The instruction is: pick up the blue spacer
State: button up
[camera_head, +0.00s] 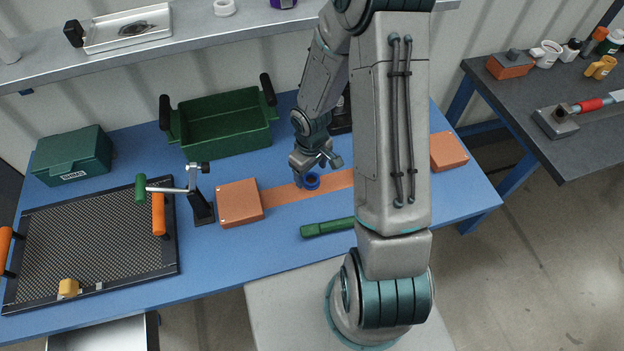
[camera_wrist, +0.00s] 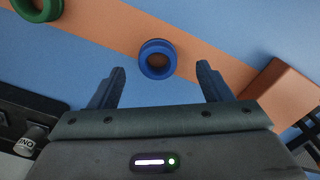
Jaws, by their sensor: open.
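The blue spacer (camera_head: 312,181) is a short ring with a dark hole, on the orange strip (camera_head: 280,195) of the blue table. It also shows in the wrist view (camera_wrist: 158,59), ahead of the fingertips and roughly midway between them. My gripper (camera_head: 320,165) is just above and behind the spacer in the head view. Its two fingers stand wide apart in the wrist view (camera_wrist: 161,75), with nothing between them. The spacer looks untouched.
A green ring (camera_wrist: 38,8) lies on the strip in the wrist view. Orange blocks (camera_head: 240,203) (camera_head: 448,152) stand at both strip ends. A green-handled tool (camera_head: 328,228) lies in front. A green bin (camera_head: 220,124), a clamp (camera_head: 199,200) and a mesh tray (camera_head: 95,240) are to the left.

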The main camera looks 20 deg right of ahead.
aim_at(311, 176)
jog(key=shift+w+f, duration=0.2)
jog(key=shift+f, duration=1.6)
jog(key=c, duration=1)
jog(key=shift+c, duration=0.3)
jog(key=shift+r, duration=0.15)
